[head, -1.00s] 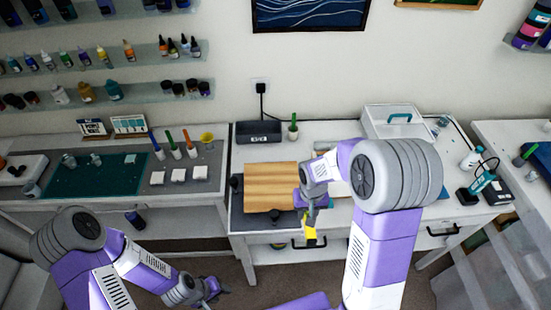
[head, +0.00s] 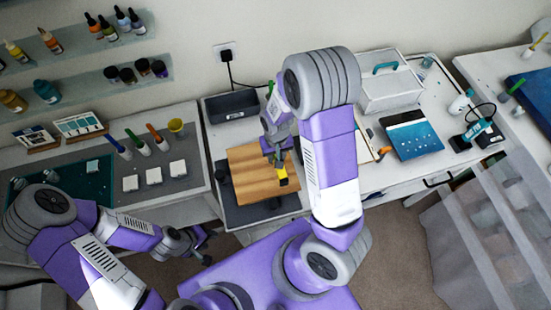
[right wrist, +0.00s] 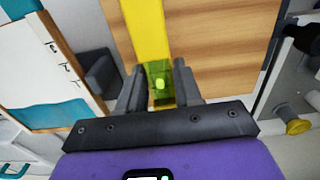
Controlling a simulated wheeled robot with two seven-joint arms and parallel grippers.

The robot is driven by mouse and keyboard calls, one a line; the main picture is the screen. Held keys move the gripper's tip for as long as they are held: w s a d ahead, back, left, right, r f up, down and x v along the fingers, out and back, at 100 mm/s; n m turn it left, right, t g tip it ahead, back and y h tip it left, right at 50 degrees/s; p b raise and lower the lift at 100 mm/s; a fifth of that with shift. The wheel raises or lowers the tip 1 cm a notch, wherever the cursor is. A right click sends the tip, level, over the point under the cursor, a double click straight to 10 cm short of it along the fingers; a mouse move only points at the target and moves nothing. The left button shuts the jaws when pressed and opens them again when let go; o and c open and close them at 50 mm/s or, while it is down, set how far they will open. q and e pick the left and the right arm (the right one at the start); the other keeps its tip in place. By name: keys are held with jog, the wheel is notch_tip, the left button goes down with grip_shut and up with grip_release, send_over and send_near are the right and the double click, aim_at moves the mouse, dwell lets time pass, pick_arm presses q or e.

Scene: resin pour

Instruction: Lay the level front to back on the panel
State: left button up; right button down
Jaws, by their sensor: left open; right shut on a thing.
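The wooden panel (head: 250,178) lies on a dark base on the middle table; it also shows in the right wrist view (right wrist: 222,45). My right gripper (head: 277,156) is shut on the yellow level (head: 282,178), over the right part of the panel. In the right wrist view the level (right wrist: 147,28) runs away from between the fingers (right wrist: 158,88), with its green vial at the jaws. I cannot tell whether the level touches the panel. My left gripper (head: 203,244) is open and empty, low in front of the left table.
A blue picture board (head: 413,138) lies to the right. Dark knobs stand beside the panel.

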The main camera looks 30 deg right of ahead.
jog(key=shift+w+f, duration=0.1)
jog(key=shift+f, duration=1.75)
jog(key=c, duration=0.8)
grip_release()
jog(key=shift+f, duration=0.1)
jog(key=shift+o, duration=0.2)
notch_tip(320, 180, up, 12)
jog(key=shift+r+p, duration=0.15)
jog(key=shift+p, duration=0.35)
